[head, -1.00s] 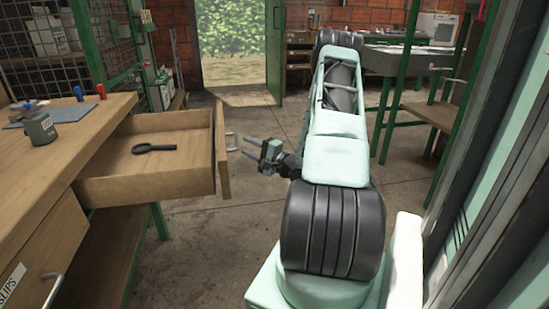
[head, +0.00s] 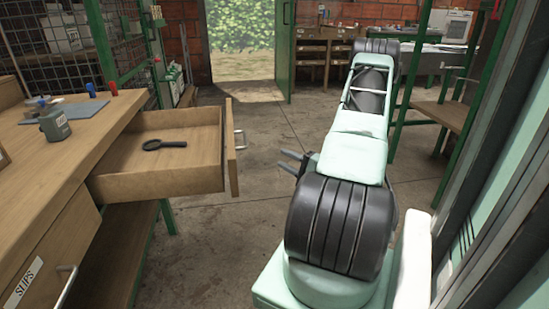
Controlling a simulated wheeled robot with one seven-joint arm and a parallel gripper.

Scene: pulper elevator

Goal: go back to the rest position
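My gripper (head: 284,160) shows only in part, to the left of my pale green arm. Its two dark fingers point left and stand apart with a gap between them and nothing in it. The rest of the gripper and the wrist are hidden behind my arm. The fingers are over the concrete floor, to the right of the open drawer (head: 207,182) and apart from it.
The drawer sticks out from the wooden workbench (head: 88,127) at left and holds a black magnifying glass (head: 165,144). A grey-green container (head: 55,123) stands on the bench. A green metal frame (head: 408,80) stands at right. The floor (head: 262,115) toward the doorway is clear.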

